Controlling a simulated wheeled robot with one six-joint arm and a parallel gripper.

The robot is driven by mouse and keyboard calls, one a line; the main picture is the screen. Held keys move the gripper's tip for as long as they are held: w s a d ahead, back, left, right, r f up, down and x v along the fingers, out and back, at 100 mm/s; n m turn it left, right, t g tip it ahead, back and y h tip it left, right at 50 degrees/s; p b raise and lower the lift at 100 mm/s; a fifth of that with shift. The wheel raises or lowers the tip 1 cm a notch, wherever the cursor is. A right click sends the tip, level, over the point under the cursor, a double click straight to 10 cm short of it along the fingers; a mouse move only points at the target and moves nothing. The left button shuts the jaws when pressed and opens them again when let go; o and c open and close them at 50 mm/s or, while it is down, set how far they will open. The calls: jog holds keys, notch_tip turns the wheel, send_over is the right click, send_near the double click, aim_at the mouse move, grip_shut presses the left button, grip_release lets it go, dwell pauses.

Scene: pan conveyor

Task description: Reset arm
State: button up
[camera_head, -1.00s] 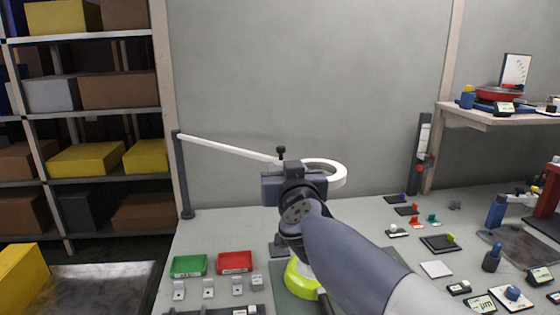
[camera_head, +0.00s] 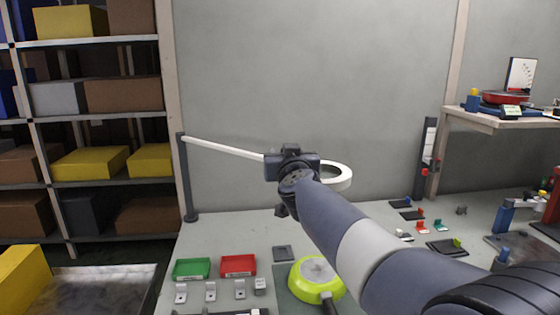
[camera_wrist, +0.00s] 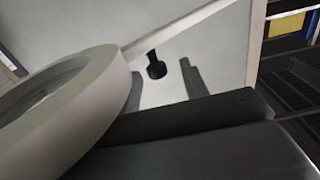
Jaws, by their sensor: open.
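My gripper (camera_head: 282,211) is mostly hidden behind my wrist in the head view, raised above the bench and in front of the white ring lamp (camera_head: 340,176). In the wrist view my gripper (camera_wrist: 163,82) shows two dark fingers apart, with nothing held between them. The lamp's pale ring (camera_wrist: 75,95) fills the left of that view, very close to the wrist. A dark knob (camera_wrist: 156,68) appears between the fingers. A lime-green pan (camera_head: 308,287) lies on a dark mat on the bench below my arm.
A green bin (camera_head: 191,269) and a red bin (camera_head: 238,265) stand left of the pan. The lamp's white arm (camera_head: 225,148) runs to a dark post (camera_head: 187,180). Small parts lie at the right, below a raised shelf (camera_head: 490,121).

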jog(key=s+p, duration=0.2)
jog(key=s, duration=0.8)
jog(key=shift+y, duration=0.3)
jog(key=shift+w+d+f+b, duration=0.15)
jog(key=shift+w+b, duration=0.4)
jog(key=shift+w, duration=1.4)
jog(key=shift+w+d+r+b, duration=0.15)
jog(key=shift+w+b, duration=0.35)
jog(key=shift+w, duration=1.5)
jog(key=shift+w+d+f+b, duration=0.2)
jog(key=shift+w+b, duration=0.35)
jog(key=shift+w, duration=1.4)
jog(key=shift+r, duration=0.1)
